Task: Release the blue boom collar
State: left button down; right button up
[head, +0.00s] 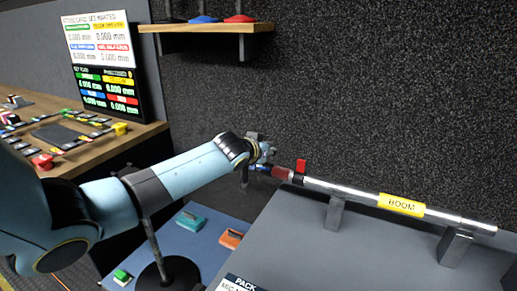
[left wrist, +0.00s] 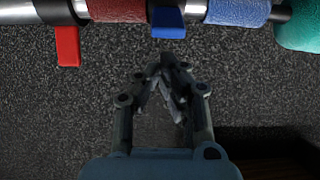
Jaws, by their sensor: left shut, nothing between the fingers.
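The boom pole (head: 340,190) is a silver tube with a yellow BOOM label, resting on grey stands. In the left wrist view, the blue collar lever (left wrist: 168,22) hangs from the pole, between a dark red sleeve (left wrist: 117,9) and a light blue sleeve (left wrist: 238,11). A red lever (left wrist: 67,45) hangs further left; it stands upright in the head view (head: 301,166). My left gripper (left wrist: 170,72) is shut and empty, its tips just below the blue lever in the wrist picture. I cannot tell whether they touch. In the head view, my left gripper (head: 264,152) hides much of the pole's left end.
A grey case (head: 390,255) lies under the pole. A blue surface (head: 195,243) with teal (head: 191,219) and orange (head: 231,238) pieces is below my arm. A wooden shelf (head: 205,28) and a screen (head: 104,65) stand behind. A dark textured wall backs the pole.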

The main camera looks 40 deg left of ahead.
pick_arm(q)
jog(key=v, duration=0.3)
jog(key=shift+s+r, duration=0.15)
jog(key=shift+r, duration=0.35)
jog(key=v, duration=0.6)
jog(key=shift+f, duration=0.3)
pick_arm(e)
jog(key=shift+w+r, duration=0.25)
jog(key=shift+r, duration=0.3)
